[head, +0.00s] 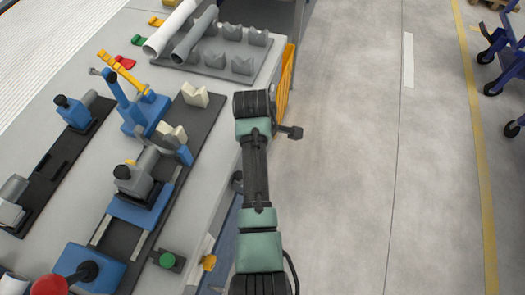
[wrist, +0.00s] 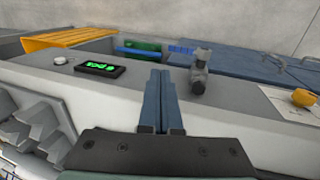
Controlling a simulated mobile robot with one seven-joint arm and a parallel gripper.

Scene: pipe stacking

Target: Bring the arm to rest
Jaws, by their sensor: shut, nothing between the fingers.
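My gripper (wrist: 160,76) shows in the wrist view with its two blue-grey fingers together and nothing between them. It points across the grey bench edge. In the head view my arm stretches up along the right side of the workbench (head: 212,150); the fingers cannot be made out clearly there. Two pipes, one white (head: 172,27) and one grey (head: 195,36), lie side by side at the back of the bench, away from my arm.
Grey V-blocks (head: 243,65) stand on a plate near the pipes; V-blocks (wrist: 38,125) also show in the wrist view. A blue vise fixture (head: 140,205) fills the bench left of my arm. A yellow bin (head: 286,80) hangs at the bench edge.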

